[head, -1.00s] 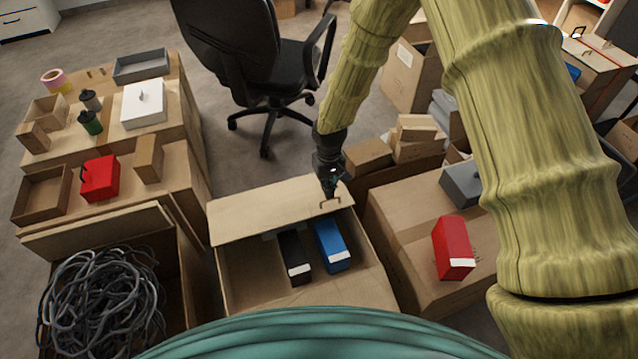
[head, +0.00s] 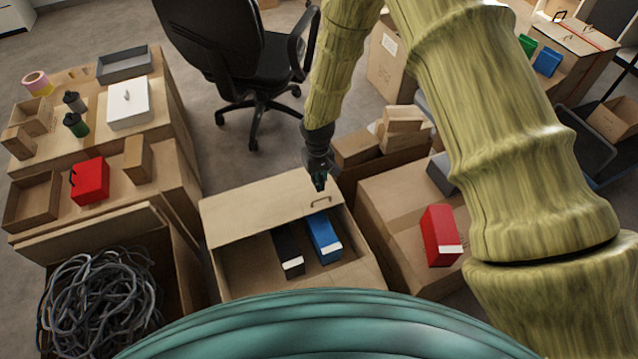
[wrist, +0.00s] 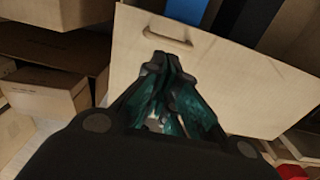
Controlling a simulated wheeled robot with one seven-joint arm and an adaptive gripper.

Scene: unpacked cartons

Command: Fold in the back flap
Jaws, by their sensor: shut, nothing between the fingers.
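The open carton (head: 235,275) stands in the middle of the head view. Its back flap (head: 260,208) is a wide tan panel along the far side, tilted, with a small handle slot near its right end. A black box (head: 287,250) and a blue box (head: 323,238) stand inside the carton, partly under the flap. My gripper (head: 319,188) is shut and empty at the right part of the flap's far edge. In the wrist view the closed fingertips (wrist: 165,60) lie in front of the flap (wrist: 225,80), just below its handle slot. I cannot tell whether they touch it.
A carton of tangled cables (head: 95,305) stands at left. A carton with a red binder (head: 440,236) on top stands at right. Smaller boxes (head: 355,147) lie behind my gripper to the right. An office chair (head: 240,70) stands behind the carton on open floor.

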